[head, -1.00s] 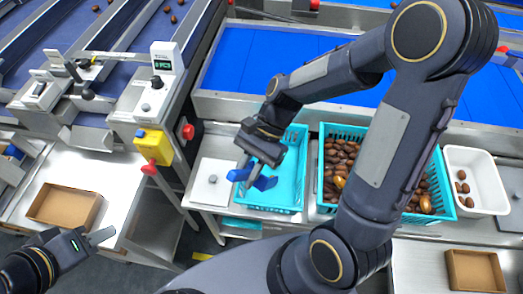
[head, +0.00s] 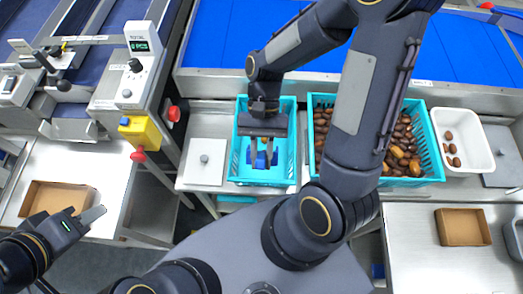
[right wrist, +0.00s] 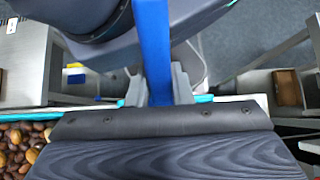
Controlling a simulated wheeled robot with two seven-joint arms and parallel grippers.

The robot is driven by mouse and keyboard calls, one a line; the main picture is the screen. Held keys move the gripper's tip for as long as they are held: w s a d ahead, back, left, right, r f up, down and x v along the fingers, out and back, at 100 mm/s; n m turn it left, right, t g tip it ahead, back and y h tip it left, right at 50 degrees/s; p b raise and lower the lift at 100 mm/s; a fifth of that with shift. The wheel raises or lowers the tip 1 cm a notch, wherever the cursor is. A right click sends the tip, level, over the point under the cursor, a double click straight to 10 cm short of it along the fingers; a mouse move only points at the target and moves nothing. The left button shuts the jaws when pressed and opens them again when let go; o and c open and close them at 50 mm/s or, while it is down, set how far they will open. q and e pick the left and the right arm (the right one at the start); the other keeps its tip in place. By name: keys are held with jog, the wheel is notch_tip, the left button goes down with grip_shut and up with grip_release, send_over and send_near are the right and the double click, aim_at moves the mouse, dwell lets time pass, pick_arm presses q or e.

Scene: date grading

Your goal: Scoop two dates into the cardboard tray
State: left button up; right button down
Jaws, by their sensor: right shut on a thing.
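My right gripper (head: 262,140) is shut on the blue scoop (head: 262,159), over the left teal crate (head: 240,172). The scoop's blue handle (right wrist: 154,50) runs between the fingers in the right wrist view. Most of the scoop is hidden by the gripper in the head view. Brown dates (head: 402,150) lie in the right teal crate (head: 432,160), partly behind my right arm. One cardboard tray (head: 42,205) is on the left steel table, and another cardboard tray (head: 462,228) is on the right one; both look empty. My left gripper (head: 85,213) is open and empty beside the left tray.
A white bin (head: 477,136) with a few dates stands right of the crates. A counter box (head: 140,65), a yellow box (head: 140,133) and red knobs stand at the left. A blue conveyor (head: 250,45) runs behind the crates. The left table's right part is clear.

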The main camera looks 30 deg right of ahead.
send_over(261, 181)
jog(key=shift+f, duration=2.1)
jog(key=shift+w+d+f+b, duration=0.15)
jog(key=shift+f+b, duration=0.25)
jog(key=shift+f, duration=1.1)
notch_tip(261, 181, down, 6)
jog(key=b, duration=0.5)
jog(key=shift+w+d, duration=0.1)
jog(key=shift+d, duration=0.05)
jog(key=shift+w+d+f+t+h+b, duration=0.15)
jog(key=shift+w+d+f+t, duration=0.1)
jog(key=shift+w, duration=0.15)
jog(key=shift+w+d+f+t+h+b, duration=0.15)
jog(key=shift+w+d+f+t, duration=0.1)
jog(key=shift+w, duration=0.1)
jog(key=shift+a+r, duration=0.1)
jog(key=shift+s, duration=0.1)
jog(key=shift+s+a+r, duration=0.25)
jog(key=shift+s+a, duration=0.1)
jog(key=shift+s, duration=0.2)
jog(key=shift+f, duration=0.1)
